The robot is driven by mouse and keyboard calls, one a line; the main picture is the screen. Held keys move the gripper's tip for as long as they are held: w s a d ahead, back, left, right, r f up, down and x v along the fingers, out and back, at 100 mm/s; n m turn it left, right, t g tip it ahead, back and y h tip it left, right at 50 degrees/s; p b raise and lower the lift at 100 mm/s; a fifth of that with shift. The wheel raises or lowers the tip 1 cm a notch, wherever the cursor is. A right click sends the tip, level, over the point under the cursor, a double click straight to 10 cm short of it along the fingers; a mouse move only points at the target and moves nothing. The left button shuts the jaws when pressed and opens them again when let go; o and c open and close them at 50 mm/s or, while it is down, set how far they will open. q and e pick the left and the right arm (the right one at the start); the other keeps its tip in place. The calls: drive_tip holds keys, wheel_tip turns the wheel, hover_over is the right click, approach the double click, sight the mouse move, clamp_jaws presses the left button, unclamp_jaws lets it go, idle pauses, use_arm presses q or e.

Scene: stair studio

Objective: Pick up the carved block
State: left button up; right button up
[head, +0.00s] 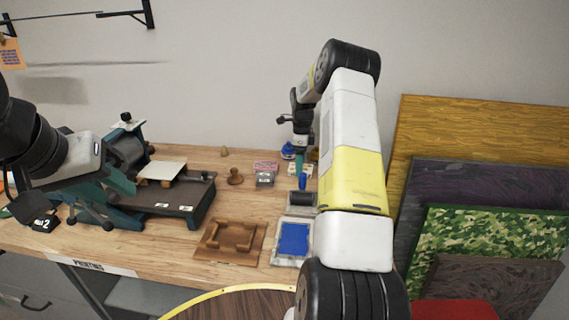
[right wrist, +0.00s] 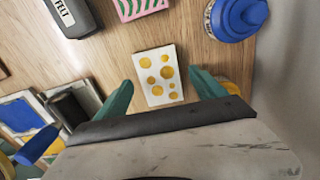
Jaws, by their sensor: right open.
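In the right wrist view, a white block with yellow round spots (right wrist: 158,76) lies flat on the wooden table. A second block with pink and green wavy stripes (right wrist: 138,6) is cut off at the top edge. I cannot tell for certain which is the carved block. My right gripper (right wrist: 164,88) is open and empty, its teal fingers apart on either side of the spotted block in the picture. In the head view, my right gripper (head: 298,152) is at the table's back, partly hidden. My left gripper (head: 98,190) is by the printing press; its fingers blend with the press.
A dark press (head: 185,198) stands at left, and a brown wooden jig (head: 230,242) lies front centre. A blue ink tray (head: 294,239) is near my right arm. Boards (head: 480,120) lean at right.

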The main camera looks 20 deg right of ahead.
drive_tip(key=shift+f, duration=0.5)
drive_tip(key=c, duration=1.5)
drive_tip(key=shift+r, duration=0.1)
